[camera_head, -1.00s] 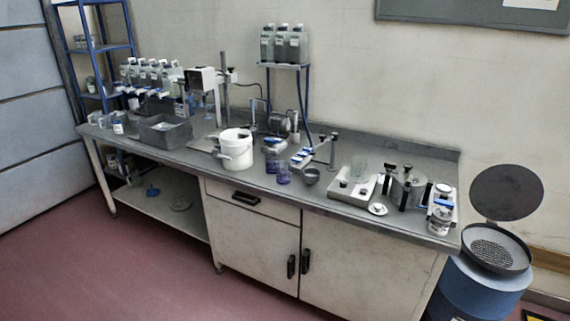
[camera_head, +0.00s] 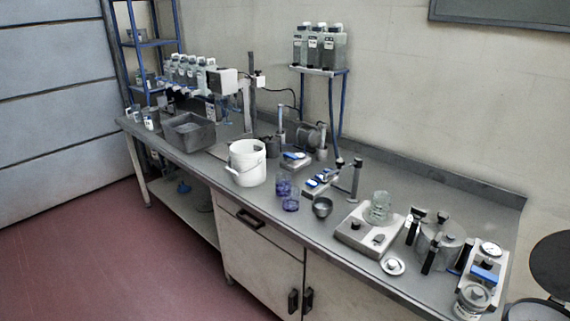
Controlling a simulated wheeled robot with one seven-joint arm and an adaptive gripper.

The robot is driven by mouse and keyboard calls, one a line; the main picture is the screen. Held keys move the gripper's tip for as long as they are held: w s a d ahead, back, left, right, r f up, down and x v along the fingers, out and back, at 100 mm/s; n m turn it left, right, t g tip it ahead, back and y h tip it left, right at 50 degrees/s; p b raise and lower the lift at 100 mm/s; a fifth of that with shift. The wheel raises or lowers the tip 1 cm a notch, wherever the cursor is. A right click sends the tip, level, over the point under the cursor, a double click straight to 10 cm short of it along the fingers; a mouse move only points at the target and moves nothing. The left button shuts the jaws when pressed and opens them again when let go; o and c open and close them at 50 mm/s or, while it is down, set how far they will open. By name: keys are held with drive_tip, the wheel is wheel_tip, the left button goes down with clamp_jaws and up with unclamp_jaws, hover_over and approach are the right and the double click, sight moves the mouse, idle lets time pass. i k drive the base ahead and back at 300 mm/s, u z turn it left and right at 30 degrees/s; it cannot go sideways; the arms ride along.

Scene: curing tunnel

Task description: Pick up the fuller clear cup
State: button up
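Two small clear cups with purple-blue contents stand close together on the grey bench, right of the white bucket. The rear cup (camera_head: 283,187) stands slightly behind and left of the front cup (camera_head: 291,203). Both look upright, but they are too small here to tell which is fuller. A clear glass vessel (camera_head: 378,206) stands farther right on a pale plate device (camera_head: 351,238). My gripper is not in view.
The white bucket (camera_head: 247,164) stands left of the cups and a small dark bowl (camera_head: 322,207) to their right. A device with blue parts (camera_head: 320,182) lies behind. The red floor (camera_head: 120,262) is clear at left front.

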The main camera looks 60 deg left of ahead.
sight(283, 185)
drive_tip(key=u, duration=1.45)
